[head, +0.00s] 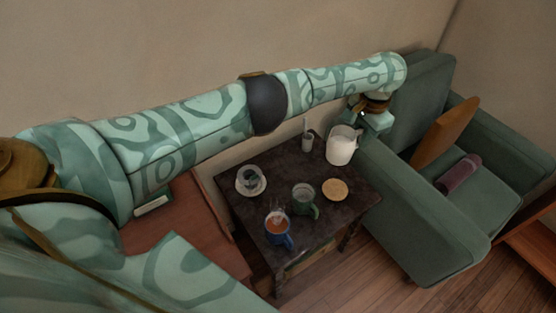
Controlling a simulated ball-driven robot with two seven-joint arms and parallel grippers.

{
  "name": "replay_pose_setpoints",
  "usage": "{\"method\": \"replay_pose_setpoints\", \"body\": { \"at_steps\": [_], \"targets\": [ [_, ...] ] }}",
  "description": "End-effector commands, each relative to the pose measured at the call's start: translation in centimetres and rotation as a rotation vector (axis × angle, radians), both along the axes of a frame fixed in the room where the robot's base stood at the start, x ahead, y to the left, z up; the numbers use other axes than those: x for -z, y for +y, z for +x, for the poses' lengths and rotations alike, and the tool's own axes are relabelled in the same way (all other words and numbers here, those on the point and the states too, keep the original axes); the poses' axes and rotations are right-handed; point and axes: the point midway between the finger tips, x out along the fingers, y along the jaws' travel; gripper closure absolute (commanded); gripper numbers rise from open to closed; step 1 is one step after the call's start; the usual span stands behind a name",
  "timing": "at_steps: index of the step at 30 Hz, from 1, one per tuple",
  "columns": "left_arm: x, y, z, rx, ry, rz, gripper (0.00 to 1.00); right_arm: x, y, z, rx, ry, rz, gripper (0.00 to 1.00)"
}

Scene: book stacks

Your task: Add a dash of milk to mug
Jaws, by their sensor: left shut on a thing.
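A clear jug of white milk (341,149) shows at the back right of the dark table (258,205). My left arm reaches across from the left, and my left gripper (362,121) is shut on the jug at its upper right side. The fingertips are small and partly hidden. The jug looks upright; I cannot tell whether it touches the table. A blue mug (285,241) with an orange-brown drink stands at the table's front. A green mug (302,194) stands behind it, its contents unclear. My right gripper is not in view.
A round tan coaster or biscuit (336,189) lies right of the green mug. A glass on a saucer (250,181) stands at the left. A small pot with a spoon (307,143) is at the back. A green sofa (420,215) stands close on the right.

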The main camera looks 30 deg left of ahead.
Motion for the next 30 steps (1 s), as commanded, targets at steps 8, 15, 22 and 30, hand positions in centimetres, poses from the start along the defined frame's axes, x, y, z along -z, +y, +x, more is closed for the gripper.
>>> {"method": "replay_pose_setpoints", "body": {
  "at_steps": [8,15,22,30],
  "targets": [
    [11.9,0.7,-1.9,0.104,0.008,-0.004,1.0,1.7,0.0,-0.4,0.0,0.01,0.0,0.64],
    [19.3,1.0,-5.9,0.189,0.001,-0.003,1.0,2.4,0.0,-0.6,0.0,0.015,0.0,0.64],
    [22.0,0.9,-8.0,0.227,-0.003,-0.001,1.0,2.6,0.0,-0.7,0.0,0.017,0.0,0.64],
    [22.2,0.9,-8.2,0.232,-0.004,0.0,1.0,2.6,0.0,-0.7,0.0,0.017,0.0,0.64]
  ]
}}
